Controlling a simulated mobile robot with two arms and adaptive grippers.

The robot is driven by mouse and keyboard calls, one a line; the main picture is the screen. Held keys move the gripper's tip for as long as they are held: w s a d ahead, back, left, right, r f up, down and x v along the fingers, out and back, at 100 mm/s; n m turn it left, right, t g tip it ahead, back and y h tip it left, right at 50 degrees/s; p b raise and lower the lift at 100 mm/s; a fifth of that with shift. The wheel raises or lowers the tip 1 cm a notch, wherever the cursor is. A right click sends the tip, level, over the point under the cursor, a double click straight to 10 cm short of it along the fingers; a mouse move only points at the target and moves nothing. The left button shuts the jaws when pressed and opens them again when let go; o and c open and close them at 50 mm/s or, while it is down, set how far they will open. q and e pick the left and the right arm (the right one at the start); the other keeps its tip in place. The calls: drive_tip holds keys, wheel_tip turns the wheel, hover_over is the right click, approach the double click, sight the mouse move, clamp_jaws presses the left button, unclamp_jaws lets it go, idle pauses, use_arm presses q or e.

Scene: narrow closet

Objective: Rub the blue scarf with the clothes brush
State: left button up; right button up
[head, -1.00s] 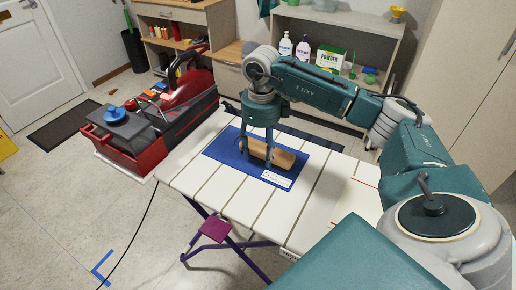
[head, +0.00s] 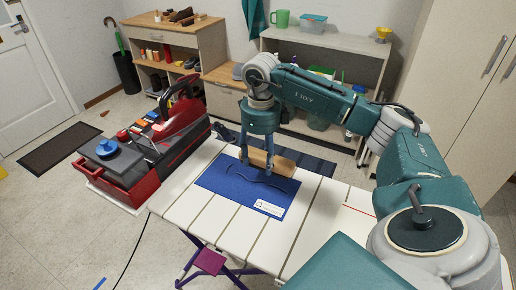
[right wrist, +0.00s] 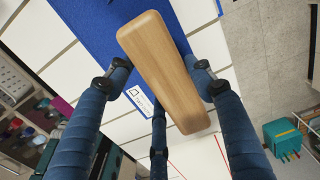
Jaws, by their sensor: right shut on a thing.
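The blue scarf (head: 230,185) lies flat on the slatted white table, with a white label near its front right corner and a thin dark wavy line across it. It also shows in the right wrist view (right wrist: 95,22). The clothes brush (head: 281,164) is a wooden block at the scarf's far edge; in the right wrist view the brush (right wrist: 165,75) lies between my fingers. My right gripper (head: 257,162) points down and is shut on the brush. The bristles are hidden, so I cannot tell whether they touch the scarf. My left gripper is not in view.
The white table (head: 195,210) has bare slats in front and to the right of the scarf. A shelf (head: 345,48) with containers stands behind.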

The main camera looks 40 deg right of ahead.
wheel_tip(320, 180, up, 2)
drive_tip(key=shift+r+p, duration=0.25)
drive_tip(key=shift+p, duration=0.4)
drive_tip(key=shift+a+r, duration=0.1)
